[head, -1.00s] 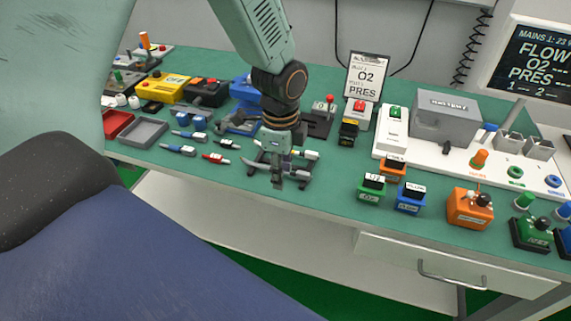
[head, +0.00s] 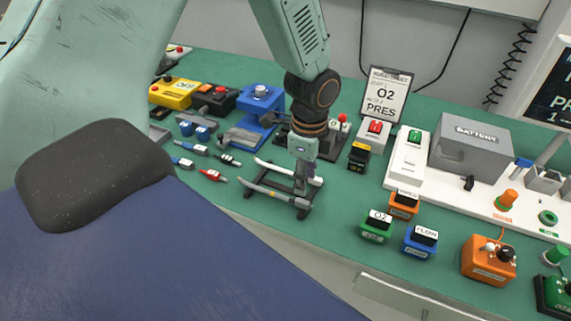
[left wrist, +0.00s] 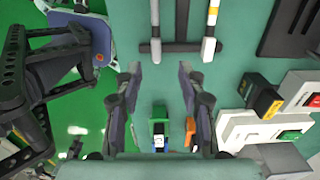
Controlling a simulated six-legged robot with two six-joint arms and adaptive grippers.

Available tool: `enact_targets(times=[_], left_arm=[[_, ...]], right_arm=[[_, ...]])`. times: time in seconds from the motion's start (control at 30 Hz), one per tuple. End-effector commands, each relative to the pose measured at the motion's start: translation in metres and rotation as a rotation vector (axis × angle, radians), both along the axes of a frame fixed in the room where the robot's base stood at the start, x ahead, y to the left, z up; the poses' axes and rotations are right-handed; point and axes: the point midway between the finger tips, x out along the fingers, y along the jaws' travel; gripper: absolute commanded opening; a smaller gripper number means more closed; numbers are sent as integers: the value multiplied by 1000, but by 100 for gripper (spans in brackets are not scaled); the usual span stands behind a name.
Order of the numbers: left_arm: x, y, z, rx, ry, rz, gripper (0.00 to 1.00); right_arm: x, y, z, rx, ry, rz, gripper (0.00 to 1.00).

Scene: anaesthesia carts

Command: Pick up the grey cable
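A small black rack (head: 306,211) stands on the green table, with light and dark bars lying across it. A grey bar at its near side (head: 268,195) looks like the grey cable, though I cannot be sure. My left gripper (head: 300,187) points down over the rack's right part in the head view. In the left wrist view its fingers (left wrist: 160,82) are apart with nothing between them. My right gripper is not seen.
Small red and blue connectors (head: 213,175) lie left of the rack. Green (head: 377,227), blue (head: 420,241) and orange (head: 403,206) blocks stand to its right. A sign (head: 385,95) and a battery box (head: 470,145) stand behind. The table's front edge is close.

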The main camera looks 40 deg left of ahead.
Motion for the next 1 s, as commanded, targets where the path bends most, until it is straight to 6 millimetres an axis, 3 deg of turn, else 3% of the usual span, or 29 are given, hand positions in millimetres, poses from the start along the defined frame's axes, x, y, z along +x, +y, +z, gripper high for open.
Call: enact_targets(times=[0.5,0.83,1.0], left_arm=[[-3,0,-65,0,1,0,40],[-1,0,-71,0,0,1,40],[0,0,-71,0,0,1,26]], right_arm=[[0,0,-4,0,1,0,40],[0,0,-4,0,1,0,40],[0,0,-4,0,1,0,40]])
